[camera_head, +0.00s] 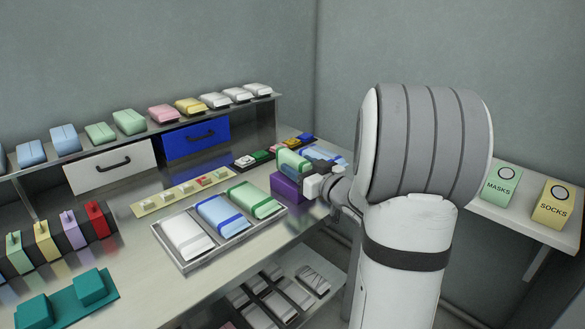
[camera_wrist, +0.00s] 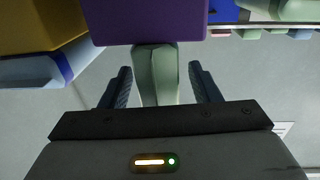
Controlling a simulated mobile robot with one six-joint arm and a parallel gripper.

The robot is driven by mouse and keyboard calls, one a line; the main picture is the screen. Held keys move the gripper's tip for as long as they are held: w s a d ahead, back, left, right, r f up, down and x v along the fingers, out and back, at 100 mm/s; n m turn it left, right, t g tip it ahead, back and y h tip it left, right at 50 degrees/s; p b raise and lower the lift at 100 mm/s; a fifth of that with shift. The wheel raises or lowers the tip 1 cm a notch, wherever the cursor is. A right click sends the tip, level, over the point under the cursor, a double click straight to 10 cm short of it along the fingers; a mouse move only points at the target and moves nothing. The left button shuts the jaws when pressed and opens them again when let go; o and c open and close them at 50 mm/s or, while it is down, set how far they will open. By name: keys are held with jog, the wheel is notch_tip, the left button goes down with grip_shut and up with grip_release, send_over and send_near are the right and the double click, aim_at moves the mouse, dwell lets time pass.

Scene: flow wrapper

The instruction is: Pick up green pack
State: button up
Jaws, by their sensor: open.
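In the wrist view the green pack (camera_wrist: 157,75) lies between the two fingers of my gripper (camera_wrist: 159,84), with a gap on each side. My gripper (camera_head: 316,183) is open in the head view, and my wrist partly hides it. Another green pack (camera_head: 254,200) lies in the right slot of the grey tray on the table. Several packs, two of them green (camera_head: 129,122), lie on the upper shelf.
The purple box (camera_head: 287,188) is close to my gripper, and shows in the wrist view (camera_wrist: 145,20). The grey tray (camera_head: 214,255) also holds white and blue packs. A blue drawer (camera_head: 195,140) is behind. A right shelf holds masks (camera_head: 501,184) and socks (camera_head: 553,207) boxes.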

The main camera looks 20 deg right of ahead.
jog(key=c, duration=1.2)
jog(key=shift+r, duration=0.1)
